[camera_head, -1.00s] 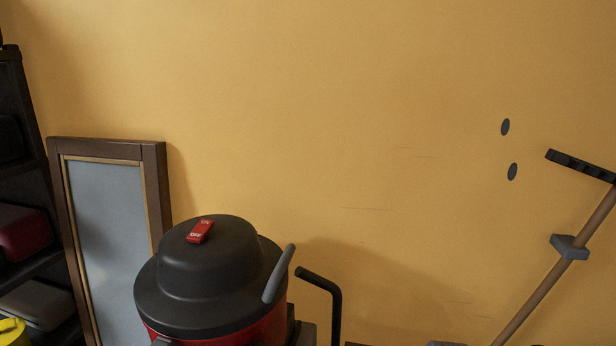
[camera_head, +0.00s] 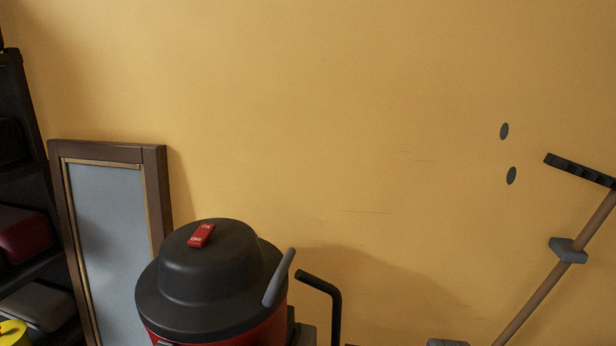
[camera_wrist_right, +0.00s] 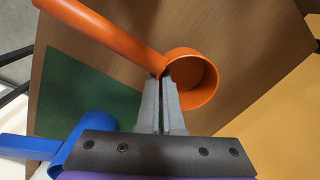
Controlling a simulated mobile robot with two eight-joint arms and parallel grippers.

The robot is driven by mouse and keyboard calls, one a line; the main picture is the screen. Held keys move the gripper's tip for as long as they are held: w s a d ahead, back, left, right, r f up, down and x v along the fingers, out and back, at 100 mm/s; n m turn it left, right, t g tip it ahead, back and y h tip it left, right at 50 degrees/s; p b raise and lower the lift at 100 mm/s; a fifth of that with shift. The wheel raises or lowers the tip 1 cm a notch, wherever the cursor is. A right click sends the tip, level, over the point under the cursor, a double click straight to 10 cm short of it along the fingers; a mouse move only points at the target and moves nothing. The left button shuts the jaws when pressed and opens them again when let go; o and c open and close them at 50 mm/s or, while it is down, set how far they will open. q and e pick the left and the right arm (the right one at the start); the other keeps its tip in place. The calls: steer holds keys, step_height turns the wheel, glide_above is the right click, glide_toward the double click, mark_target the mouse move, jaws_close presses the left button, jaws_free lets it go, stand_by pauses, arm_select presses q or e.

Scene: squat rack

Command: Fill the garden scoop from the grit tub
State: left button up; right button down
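An orange scoop (camera_wrist_right: 194,97) with a round hollow cup and a long handle (camera_wrist_right: 105,30) shows in the right wrist view. My right gripper (camera_wrist_right: 165,77) has its fingers nearly together at the place where handle and cup meet, and it looks shut on the scoop there. The fingertips hide part of that joint. The inside of the cup that shows is plain orange, with no grit seen. My left gripper is in neither view. No grit tub can be made out.
Below the scoop is a brown wooden surface (camera_wrist_right: 240,35) with a green patch (camera_wrist_right: 75,85). A blue handled object (camera_wrist_right: 75,140) is close at lower left. The head view shows a vacuum (camera_head: 210,285), a framed panel (camera_head: 110,240), a shelf and a leaning pole (camera_head: 560,270).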

steer(key=shift+r+p, duration=1.25)
steer(key=shift+r, duration=1)
steer(key=shift+s+f, duration=0.1)
